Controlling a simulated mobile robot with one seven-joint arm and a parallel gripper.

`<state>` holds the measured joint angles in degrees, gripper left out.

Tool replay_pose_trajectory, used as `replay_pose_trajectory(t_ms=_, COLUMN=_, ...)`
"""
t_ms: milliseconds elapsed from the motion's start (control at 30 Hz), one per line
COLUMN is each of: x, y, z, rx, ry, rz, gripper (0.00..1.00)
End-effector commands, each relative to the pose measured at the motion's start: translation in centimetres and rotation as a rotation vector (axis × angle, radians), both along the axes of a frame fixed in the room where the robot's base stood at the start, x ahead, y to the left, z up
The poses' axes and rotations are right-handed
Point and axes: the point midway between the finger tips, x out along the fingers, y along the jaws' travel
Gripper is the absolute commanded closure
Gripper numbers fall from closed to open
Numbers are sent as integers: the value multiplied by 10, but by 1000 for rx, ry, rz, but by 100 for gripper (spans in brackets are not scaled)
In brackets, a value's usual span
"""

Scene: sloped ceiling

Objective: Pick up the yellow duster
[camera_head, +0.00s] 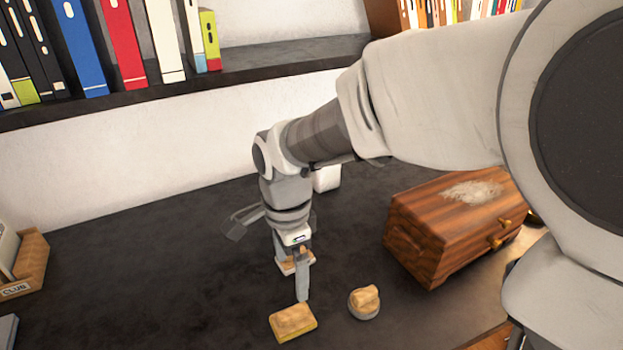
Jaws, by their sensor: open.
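The yellow duster (293,323), a small block with a tan top and a yellow lower edge, lies flat on the dark desktop near the bottom of the head view. My gripper (301,293) points down just behind the duster, its visible fingertip close to the duster's far edge. It is open, with nothing seen in it. One finger shows clearly; the other is hard to make out. Whether the fingertip touches the desk cannot be told.
A round tan-topped object (364,303) stands right of the duster. Another tan and white object (288,265) is partly hidden behind my gripper. A wooden chest (445,228) stands at right, a wooden holder (22,262) at far left. A bookshelf (260,68) runs behind.

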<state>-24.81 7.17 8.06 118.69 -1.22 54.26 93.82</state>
Motion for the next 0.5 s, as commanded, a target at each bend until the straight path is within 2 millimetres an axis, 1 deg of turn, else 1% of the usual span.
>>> replay_pose_trajectory(t_ms=33, x=-1, y=-1, z=-16, rx=-2, ry=3, rz=1, gripper=0)
replay_pose_trajectory(t_ms=233, x=-1, y=-1, z=-59, rx=-2, ry=4, rz=2, gripper=0)
replay_pose_trajectory(t_ms=300, x=-1, y=0, z=-70, rx=-1, ry=3, rz=2, gripper=0)
replay_pose_trajectory(t_ms=400, x=-1, y=0, z=-82, rx=-1, ry=2, rz=2, gripper=0)
replay_pose_trajectory(t_ms=500, x=-1, y=0, z=-87, rx=0, ry=0, rz=2, gripper=0)
